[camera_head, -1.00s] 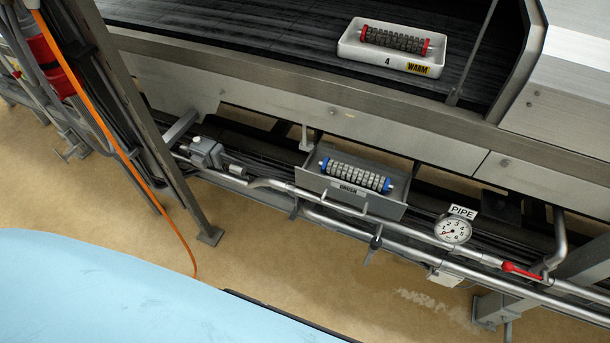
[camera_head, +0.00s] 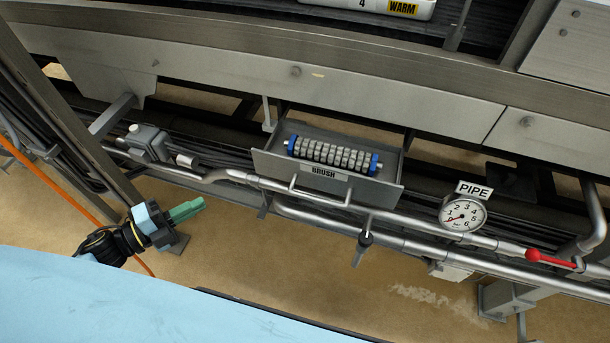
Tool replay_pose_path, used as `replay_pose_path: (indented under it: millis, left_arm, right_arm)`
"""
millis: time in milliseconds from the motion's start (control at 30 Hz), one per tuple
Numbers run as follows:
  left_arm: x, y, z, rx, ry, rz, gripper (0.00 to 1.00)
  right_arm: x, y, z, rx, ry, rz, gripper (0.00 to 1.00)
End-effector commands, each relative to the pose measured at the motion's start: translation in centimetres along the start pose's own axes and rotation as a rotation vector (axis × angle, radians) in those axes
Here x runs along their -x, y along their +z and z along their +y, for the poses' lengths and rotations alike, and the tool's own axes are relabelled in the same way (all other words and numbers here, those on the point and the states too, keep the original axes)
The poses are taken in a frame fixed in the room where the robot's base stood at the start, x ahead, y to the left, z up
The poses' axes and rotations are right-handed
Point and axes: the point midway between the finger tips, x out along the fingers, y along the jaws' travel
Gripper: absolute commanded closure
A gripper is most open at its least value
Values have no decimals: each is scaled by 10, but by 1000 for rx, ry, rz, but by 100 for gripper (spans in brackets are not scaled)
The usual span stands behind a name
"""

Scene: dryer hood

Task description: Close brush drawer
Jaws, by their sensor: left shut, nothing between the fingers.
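The brush drawer (camera_head: 268,161) is a grey metal tray labelled BRUSH, pulled out below the machine's metal side panel. A brush roller (camera_head: 332,154) with blue ends and grey bristle rings lies in it. The drawer's bar handle (camera_head: 318,197) is on its front. My left gripper (camera_head: 200,205) has green fingers that are shut and empty. It is to the left of the drawer and lower in the picture, apart from it. My right gripper is not in view.
Silver pipes (camera_head: 400,244) run below the drawer front. A PIPE gauge (camera_head: 463,214) and a red valve lever (camera_head: 549,259) are to the right. A grey post (camera_head: 62,100) stands at the left. The tan floor is open below.

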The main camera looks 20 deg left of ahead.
Motion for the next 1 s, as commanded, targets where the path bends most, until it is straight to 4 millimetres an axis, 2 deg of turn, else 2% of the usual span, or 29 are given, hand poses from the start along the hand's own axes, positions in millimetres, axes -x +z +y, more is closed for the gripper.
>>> replay_pose_path:
  millis: [100,267,367,733,1000]
  left_arm:
    - [-3,-16,-12,-102,-27,110,100]
    - [-13,-23,-20,-135,-39,149,100]
    - [-28,-25,-20,-135,-41,147,100]
    - [-106,-36,-22,-132,-42,144,100]
    - [-130,-15,-25,-130,-38,142,100]
  right_arm:
    - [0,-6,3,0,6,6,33]
    - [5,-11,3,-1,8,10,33]
    - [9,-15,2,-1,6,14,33]
    - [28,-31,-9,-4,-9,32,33]
    - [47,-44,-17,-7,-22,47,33]
